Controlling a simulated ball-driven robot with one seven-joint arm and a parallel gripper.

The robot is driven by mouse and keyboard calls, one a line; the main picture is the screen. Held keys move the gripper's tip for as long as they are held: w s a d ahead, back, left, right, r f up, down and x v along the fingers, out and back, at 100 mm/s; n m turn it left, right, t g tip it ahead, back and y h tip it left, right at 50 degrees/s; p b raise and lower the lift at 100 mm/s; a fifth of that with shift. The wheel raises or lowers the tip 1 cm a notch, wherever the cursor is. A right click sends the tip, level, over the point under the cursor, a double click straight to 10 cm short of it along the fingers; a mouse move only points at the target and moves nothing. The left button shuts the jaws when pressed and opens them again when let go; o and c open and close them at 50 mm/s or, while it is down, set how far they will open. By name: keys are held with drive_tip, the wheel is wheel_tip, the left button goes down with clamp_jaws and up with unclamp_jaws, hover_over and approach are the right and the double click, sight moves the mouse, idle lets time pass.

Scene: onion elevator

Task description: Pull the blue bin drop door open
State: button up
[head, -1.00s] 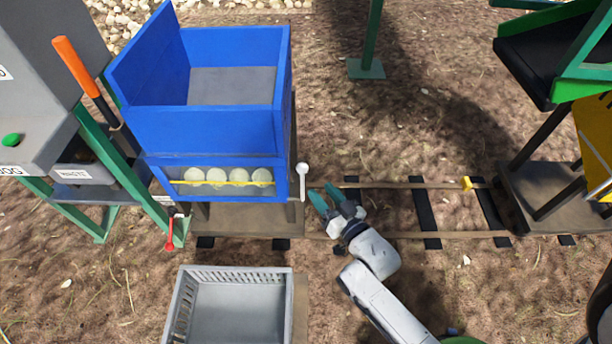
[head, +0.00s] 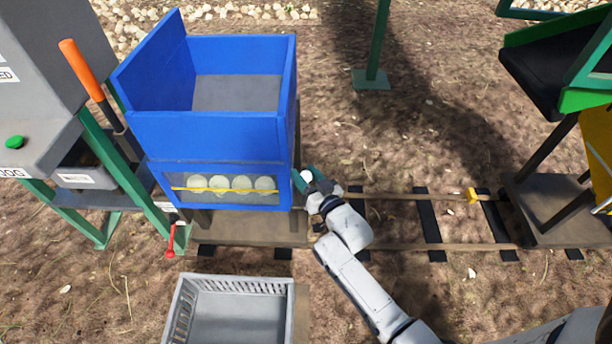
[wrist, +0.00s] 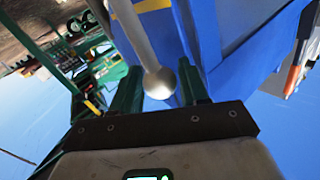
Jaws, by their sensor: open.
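The blue bin (head: 205,135) stands on a low platform in the left half of the head view. Its lower front has a clear window (head: 222,198) with a yellow bar and several pale round onions behind it. A lever with a white ball knob (head: 306,176) is at the bin's right side; the knob and its grey rod also show in the wrist view (wrist: 159,83). My gripper (head: 308,181) is open at the lever, its green fingers (wrist: 160,95) on either side of the knob. I cannot tell whether they touch it.
A grey crate (head: 286,310) sits on the ground in front of the bin. A grey machine with an orange handle (head: 80,70) and a red lever (head: 171,240) stands left. Rails (head: 430,246) run right toward a green-framed machine (head: 560,100).

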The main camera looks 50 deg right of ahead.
drive_tip(key=shift+c, duration=0.2)
clamp_jaws()
idle(0.3)
